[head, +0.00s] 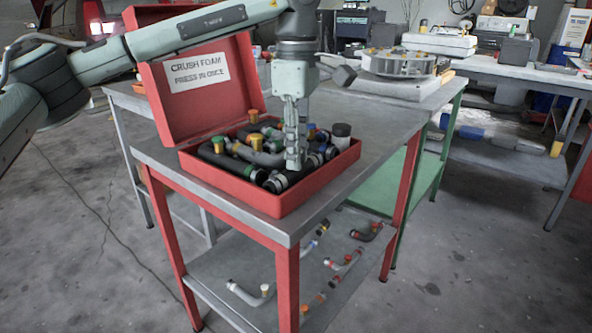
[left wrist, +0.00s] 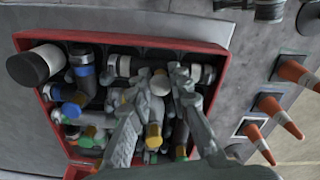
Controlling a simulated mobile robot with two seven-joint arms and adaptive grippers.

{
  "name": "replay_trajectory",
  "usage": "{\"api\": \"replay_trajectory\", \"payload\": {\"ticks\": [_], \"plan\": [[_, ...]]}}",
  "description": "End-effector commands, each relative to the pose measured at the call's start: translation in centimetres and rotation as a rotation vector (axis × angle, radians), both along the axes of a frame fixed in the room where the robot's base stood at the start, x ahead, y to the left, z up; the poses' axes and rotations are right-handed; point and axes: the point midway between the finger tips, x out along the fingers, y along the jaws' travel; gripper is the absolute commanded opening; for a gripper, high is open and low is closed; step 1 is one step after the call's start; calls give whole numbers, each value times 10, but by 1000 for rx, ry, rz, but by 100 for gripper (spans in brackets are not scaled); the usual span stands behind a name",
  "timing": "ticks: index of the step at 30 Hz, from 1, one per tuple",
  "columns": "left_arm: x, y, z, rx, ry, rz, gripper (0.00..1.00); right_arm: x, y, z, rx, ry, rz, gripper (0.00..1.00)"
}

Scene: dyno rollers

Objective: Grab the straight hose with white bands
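The red box (head: 232,188) stands open on the table, full of mixed hose pieces. A dark, straight-looking hose with pale bands (head: 275,183) lies along the box's front right wall. In the left wrist view its white band (left wrist: 207,74) shows right of the fingers, and another pale band shows left of them. My left gripper (head: 294,163) points down into the box over this hose. In the left wrist view my left gripper (left wrist: 161,75) has its fingertips apart, on either side of a pale round piece. Contact is unclear. My right gripper is out of view.
A dark end with a white band (head: 341,131) stands up at the box's right corner. The raised lid (head: 200,95) is behind. Loose hoses (head: 250,294) lie on the lower shelf. Orange cones (left wrist: 283,115) show in the left wrist view.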

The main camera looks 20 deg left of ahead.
Motion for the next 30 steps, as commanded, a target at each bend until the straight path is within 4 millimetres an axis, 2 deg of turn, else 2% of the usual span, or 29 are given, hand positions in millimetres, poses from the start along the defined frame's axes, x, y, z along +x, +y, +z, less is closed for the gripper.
{"api": "replay_trajectory", "payload": {"ticks": [1,3,14,17,22,30], "plan": [[0,0,0,0,0,0,8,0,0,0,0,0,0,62],[0,0,0,0,0,0,0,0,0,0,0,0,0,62],[0,0,3,0,-1,0,0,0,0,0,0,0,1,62],[0,0,13,0,-2,0,0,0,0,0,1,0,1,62],[0,-1,46,-1,-2,-2,0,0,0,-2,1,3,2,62],[9,63,80,-2,0,4,0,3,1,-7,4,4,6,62]]}}
